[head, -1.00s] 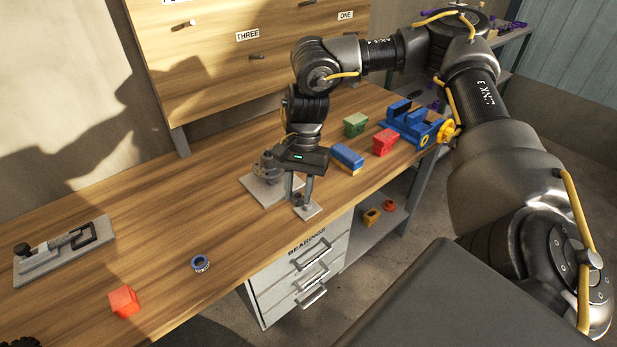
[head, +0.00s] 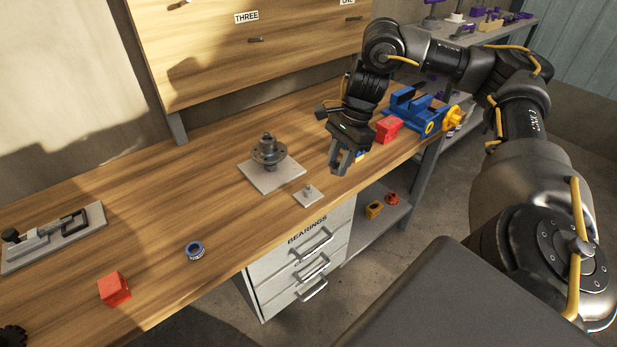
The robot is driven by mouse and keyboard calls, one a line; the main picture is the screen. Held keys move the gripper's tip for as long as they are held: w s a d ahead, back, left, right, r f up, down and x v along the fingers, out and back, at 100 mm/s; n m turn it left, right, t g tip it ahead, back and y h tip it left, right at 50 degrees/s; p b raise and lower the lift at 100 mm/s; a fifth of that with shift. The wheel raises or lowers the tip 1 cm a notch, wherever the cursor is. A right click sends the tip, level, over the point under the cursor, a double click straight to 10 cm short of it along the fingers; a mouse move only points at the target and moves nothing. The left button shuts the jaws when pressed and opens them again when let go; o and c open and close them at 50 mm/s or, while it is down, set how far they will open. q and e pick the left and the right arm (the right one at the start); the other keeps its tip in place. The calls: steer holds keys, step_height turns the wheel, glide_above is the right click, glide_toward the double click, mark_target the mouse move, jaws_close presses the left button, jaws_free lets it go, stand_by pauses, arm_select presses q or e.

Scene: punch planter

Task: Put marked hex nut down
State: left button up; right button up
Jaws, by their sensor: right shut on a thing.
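My right gripper (head: 340,170) hangs over the right part of the wooden bench, above and to the right of a small square plate with an upright peg (head: 308,195). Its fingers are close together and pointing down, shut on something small. I cannot make out the thing between them, and no hex nut can be clearly told on the bench. A blue block (head: 361,156) is mostly hidden behind the gripper. My left gripper is not in view.
A flanged grey part (head: 268,152) stands on a larger plate (head: 273,181). A blue vise (head: 415,110) and a red block (head: 388,130) are at the right. A blue ring (head: 195,251), another red block (head: 114,289) and a clamp fixture (head: 55,237) are at the left. Bench middle is clear.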

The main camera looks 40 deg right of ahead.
steer(key=b, duration=0.1)
glide_above(308, 185)
steer(key=f, duration=0.6)
steer(key=shift+s+d+f, duration=0.15)
steer(key=shift+d+f, duration=0.2)
steer(key=shift+f, duration=0.05)
steer(key=shift+w+f, duration=0.2)
steer(key=shift+f, duration=1.6)
steer(key=shift+a+b, duration=0.1)
steer(key=shift+b, duration=0.2)
steer(key=o, duration=1.1)
steer(key=shift+f, duration=0.15)
